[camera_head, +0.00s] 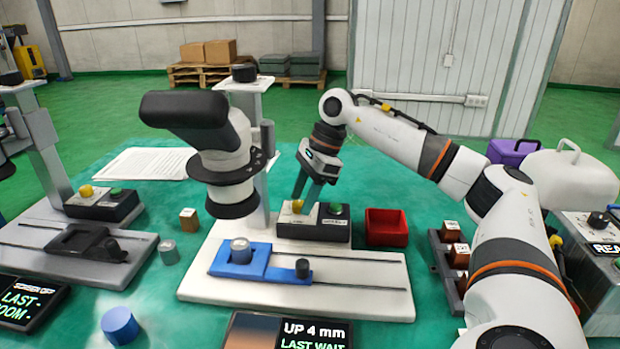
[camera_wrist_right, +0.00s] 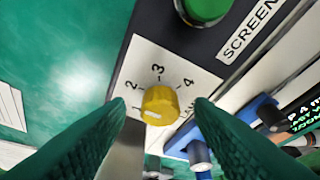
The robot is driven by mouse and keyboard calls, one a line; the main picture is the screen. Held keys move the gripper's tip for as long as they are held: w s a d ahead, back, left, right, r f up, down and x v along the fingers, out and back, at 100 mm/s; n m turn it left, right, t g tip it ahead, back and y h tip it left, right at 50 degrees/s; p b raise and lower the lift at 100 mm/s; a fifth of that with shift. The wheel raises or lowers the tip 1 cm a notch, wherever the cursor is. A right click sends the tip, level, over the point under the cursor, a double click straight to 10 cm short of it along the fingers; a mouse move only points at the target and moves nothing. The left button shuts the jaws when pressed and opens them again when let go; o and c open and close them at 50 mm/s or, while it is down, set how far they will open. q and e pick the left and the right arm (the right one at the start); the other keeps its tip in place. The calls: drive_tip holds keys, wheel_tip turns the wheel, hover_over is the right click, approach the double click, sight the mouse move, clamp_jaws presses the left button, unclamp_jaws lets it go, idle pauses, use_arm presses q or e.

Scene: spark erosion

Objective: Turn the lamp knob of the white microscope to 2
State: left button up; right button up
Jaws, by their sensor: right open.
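The white microscope (camera_head: 222,165) stands in the middle of the head view on a pale base with a blue slide stage. Its dark control box (camera_head: 318,233) carries a yellow lamp knob (camera_head: 297,206) and a green button (camera_head: 336,209). In the right wrist view the yellow knob (camera_wrist_right: 160,101) sits on a white dial marked 1 to 4. A white mark shows low on the knob's left side, nearest the 1. My right gripper (camera_head: 304,206) is open, with its green fingers on either side of the knob and gaps visible. My left gripper is not in view.
A grey microscope (camera_head: 45,130) with a similar box stands at the left. A red tray (camera_head: 386,227) is right of the control box. A dark rack (camera_head: 447,265) with small blocks stands farther right. A blue cylinder (camera_head: 119,325) and display panels are in front.

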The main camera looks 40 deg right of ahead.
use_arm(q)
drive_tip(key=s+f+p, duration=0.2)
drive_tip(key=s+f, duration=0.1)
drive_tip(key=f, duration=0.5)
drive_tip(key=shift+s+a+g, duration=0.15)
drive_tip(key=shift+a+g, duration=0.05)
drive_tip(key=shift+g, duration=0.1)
use_arm(e)
drive_tip(key=v, duration=1.1)
drive_tip(key=shift+r, duration=0.25)
drive_tip(key=shift+d, duration=0.15)
